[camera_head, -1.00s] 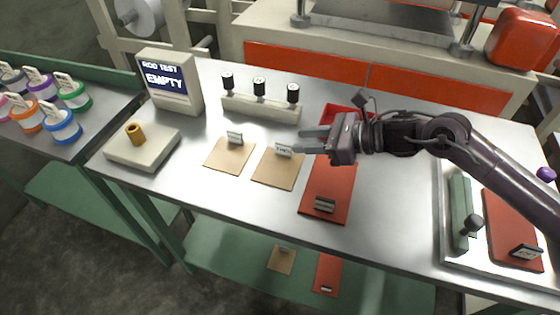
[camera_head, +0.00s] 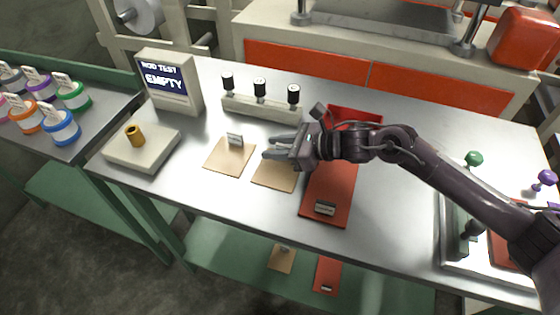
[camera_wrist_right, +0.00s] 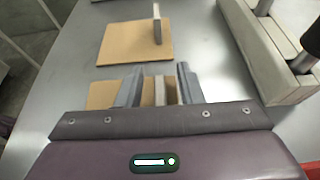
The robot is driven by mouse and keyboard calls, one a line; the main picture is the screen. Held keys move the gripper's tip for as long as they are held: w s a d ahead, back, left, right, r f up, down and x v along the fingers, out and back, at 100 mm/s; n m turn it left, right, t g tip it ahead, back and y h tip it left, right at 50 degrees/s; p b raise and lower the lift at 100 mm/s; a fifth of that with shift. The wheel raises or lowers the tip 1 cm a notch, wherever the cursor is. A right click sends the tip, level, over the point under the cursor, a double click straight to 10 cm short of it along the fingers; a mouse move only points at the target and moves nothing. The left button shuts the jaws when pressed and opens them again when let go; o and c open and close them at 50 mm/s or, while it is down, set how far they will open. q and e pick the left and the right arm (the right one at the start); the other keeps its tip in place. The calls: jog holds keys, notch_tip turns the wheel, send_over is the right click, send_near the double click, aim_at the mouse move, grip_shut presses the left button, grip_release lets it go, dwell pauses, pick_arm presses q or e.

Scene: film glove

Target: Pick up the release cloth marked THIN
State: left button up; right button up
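Two tan square cloths lie side by side on the metal table, each with a small upright tag. The left cloth (camera_head: 222,158) has its tag (camera_head: 235,140) in view, its lettering too small to read. The right cloth (camera_head: 274,178) lies partly under my right gripper (camera_head: 268,148). Its tag is hidden in the head view. In the right wrist view, a pale tag (camera_wrist_right: 160,92) stands between the gripper's two spread fingers (camera_wrist_right: 158,85), with gaps visible beside it. No lettering shows there. My left gripper is not in view.
A red sheet (camera_head: 326,190) with a tag lies right of the cloths. A block with several black-topped posts (camera_head: 262,106) stands behind. A beige stand (camera_head: 142,150) and an "EMPTY" display (camera_head: 166,82) are at left. A tray (camera_head: 450,265) is at right.

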grip_shut()
jog(key=shift+r, duration=0.1)
